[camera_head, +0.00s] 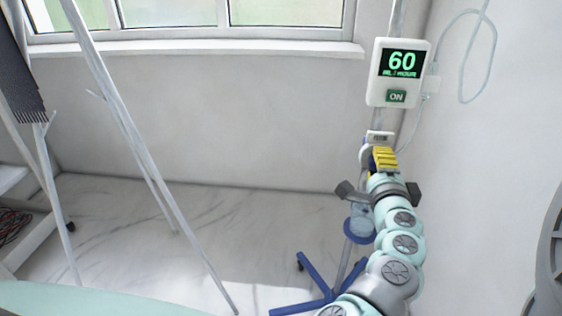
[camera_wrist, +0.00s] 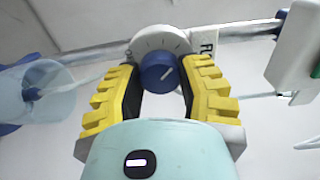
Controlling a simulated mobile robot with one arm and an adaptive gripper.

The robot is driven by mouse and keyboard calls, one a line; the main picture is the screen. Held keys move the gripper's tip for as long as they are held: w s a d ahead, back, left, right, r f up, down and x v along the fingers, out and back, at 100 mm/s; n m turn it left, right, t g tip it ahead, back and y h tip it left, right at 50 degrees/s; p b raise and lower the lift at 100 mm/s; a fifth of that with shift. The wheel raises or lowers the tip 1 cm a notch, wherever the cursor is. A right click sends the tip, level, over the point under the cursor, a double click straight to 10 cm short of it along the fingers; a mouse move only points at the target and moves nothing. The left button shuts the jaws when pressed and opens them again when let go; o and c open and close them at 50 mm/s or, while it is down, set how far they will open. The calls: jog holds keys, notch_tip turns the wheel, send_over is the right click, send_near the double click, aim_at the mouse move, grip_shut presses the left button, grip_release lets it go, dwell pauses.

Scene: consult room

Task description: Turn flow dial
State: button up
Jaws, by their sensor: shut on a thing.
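The flow dial is a blue knob with a pale pointer line (camera_wrist: 161,74) on a round white body (camera_wrist: 157,40) in the wrist view. My gripper (camera_wrist: 162,80), with yellow and black fingers, is around the blue knob, one finger on each side, and is shut on it. The knob's pointer line slants up to the right. In the head view my gripper (camera_head: 381,158) reaches the white dial body (camera_head: 379,137) on the pole; the blue knob is hidden there behind the fingers.
A white pump unit (camera_head: 398,72) above the dial reads 60 mL/hour and ON. Clear tubing (camera_head: 494,50) hangs at right. The pole's blue base (camera_head: 318,284) stands on the floor. A blue-rimmed clear container (camera_head: 361,226) is beside my arm. Slanted grey poles (camera_head: 143,150) stand left.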

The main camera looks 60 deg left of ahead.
jog(key=shift+f, duration=0.15)
jog(key=o, duration=1.2)
jog(key=shift+o, duration=0.2)
jog(key=v, duration=0.7)
jog(key=shift+s+d, duration=0.15)
jog(key=shift+d, duration=0.05)
